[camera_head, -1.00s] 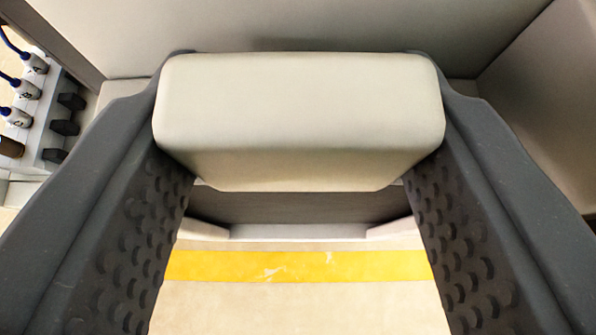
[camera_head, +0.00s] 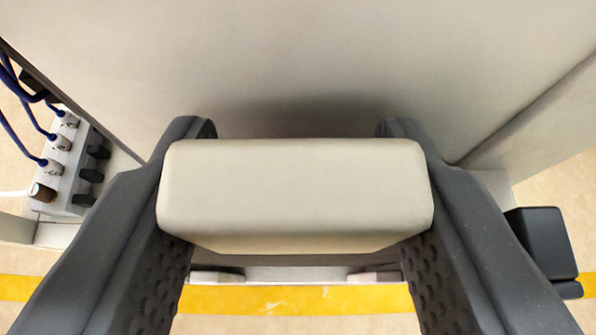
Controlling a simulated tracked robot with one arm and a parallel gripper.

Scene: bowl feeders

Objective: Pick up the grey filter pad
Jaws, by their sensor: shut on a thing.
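The grey filter pad (camera_head: 295,190) is a pale grey block with rounded edges, in the middle of the view. My gripper (camera_head: 295,195) is shut on it, with one dark finger pressed to its left end and the other to its right end. The pad lies level across the gap between the fingers. The fingertips reach a little beyond its far edge. Its underside is hidden.
A large pale grey panel (camera_head: 330,60) fills the view beyond the pad. At the left is a connector block (camera_head: 75,165) with blue cables and dark knobs. A black box (camera_head: 543,243) stands at the right. A yellow floor stripe (camera_head: 300,299) runs below.

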